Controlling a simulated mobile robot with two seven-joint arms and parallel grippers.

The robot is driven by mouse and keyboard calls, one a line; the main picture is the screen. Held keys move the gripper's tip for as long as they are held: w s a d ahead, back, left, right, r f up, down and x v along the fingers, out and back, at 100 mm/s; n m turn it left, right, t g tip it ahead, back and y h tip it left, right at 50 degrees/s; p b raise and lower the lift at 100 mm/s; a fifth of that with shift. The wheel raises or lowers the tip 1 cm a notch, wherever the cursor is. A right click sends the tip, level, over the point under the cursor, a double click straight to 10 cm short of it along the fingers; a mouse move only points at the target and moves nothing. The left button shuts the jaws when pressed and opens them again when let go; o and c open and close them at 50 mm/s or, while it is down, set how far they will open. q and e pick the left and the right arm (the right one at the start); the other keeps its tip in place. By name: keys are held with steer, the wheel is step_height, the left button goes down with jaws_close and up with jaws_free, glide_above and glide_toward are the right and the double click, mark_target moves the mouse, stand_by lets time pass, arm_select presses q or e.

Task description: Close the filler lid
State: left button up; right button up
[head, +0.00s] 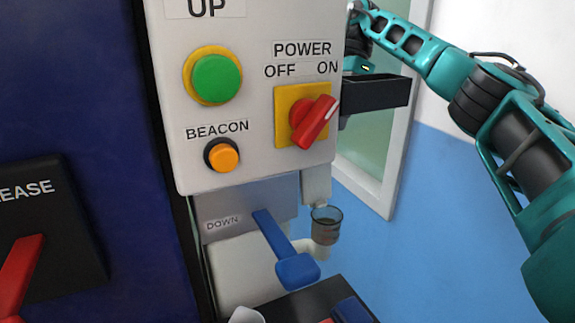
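A small round filler cup (326,226) with a see-through grey rim and brownish contents stands below the right edge of the control box, beside a pale pipe. Its top looks open. A pale upright piece (317,186) is just above and behind it; I cannot tell whether this is the lid. My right arm comes in from the right and reaches to the top middle, well above the cup. Its end is partly hidden behind the control box, and I cannot make out its fingertips. My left gripper is not in view.
The control box (243,140) has a green button (215,78), an orange beacon button (225,156) and a red power switch (314,122). A blue lever (286,250) is left of the cup. Space right of the cup looks free.

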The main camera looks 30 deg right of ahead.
steer(key=b, duration=0.4)
glide_toward(312, 189)
steer(key=x, duration=0.7)
steer(key=shift+w+a+f, duration=0.1)
steer(key=shift+w+a, duration=0.1)
steer(key=shift+w, duration=0.05)
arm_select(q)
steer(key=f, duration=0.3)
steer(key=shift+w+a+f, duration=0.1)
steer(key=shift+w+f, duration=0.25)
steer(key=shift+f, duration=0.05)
arm_select(e)
jaws_close()
